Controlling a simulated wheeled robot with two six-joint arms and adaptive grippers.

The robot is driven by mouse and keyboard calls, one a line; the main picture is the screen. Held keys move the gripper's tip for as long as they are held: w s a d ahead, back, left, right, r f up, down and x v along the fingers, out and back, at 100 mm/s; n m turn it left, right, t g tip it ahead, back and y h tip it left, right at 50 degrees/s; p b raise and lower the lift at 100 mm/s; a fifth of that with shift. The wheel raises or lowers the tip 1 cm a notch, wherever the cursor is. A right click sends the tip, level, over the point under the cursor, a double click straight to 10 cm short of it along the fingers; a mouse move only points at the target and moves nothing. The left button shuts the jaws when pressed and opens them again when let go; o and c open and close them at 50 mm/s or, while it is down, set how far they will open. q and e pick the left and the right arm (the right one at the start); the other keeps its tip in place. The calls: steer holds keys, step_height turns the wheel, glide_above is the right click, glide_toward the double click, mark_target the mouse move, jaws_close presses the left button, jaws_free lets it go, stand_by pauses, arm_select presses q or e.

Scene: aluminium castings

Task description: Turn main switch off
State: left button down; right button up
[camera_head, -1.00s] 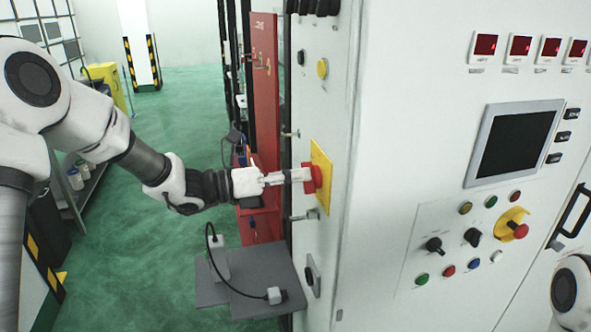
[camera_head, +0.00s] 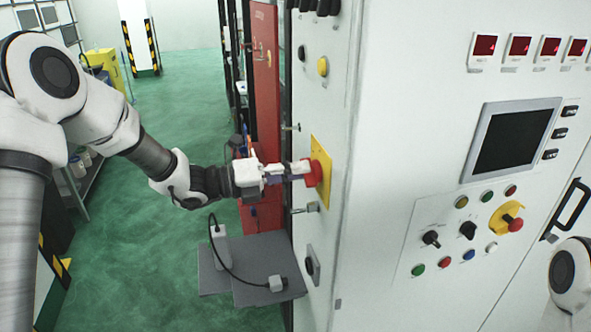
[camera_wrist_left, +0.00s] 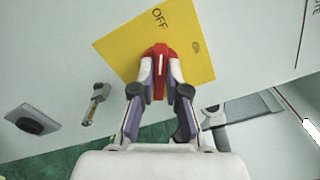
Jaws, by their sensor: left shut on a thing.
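The main switch is a red knob (camera_head: 313,174) on a yellow plate (camera_head: 321,150) on the narrow left side of the white cabinet. In the left wrist view the red knob (camera_wrist_left: 160,60) has a white line on it, pointing roughly towards the word OFF on the yellow plate (camera_wrist_left: 120,45). A second, smaller label sits at the plate's right. My left gripper (camera_head: 299,173) is shut on the knob, with one finger on each side in the wrist view (camera_wrist_left: 159,88). My right gripper is out of view.
A grey shelf (camera_head: 255,292) with a cable and plug juts out below the switch. A metal latch (camera_head: 307,208) sits just under the plate. The cabinet front has a screen (camera_head: 511,140) and several buttons. A red panel (camera_head: 265,90) stands behind. Green floor is open at left.

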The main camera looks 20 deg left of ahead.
arm_select(q)
steer(key=shift+f, duration=0.15)
steer(key=c, duration=1.4)
jaws_free()
steer(key=shift+o, duration=1.1)
steer(key=shift+d, duration=0.1)
steer(key=v, duration=1.1)
steer(key=shift+s+a, duration=0.25)
steer(key=shift+a, duration=0.05)
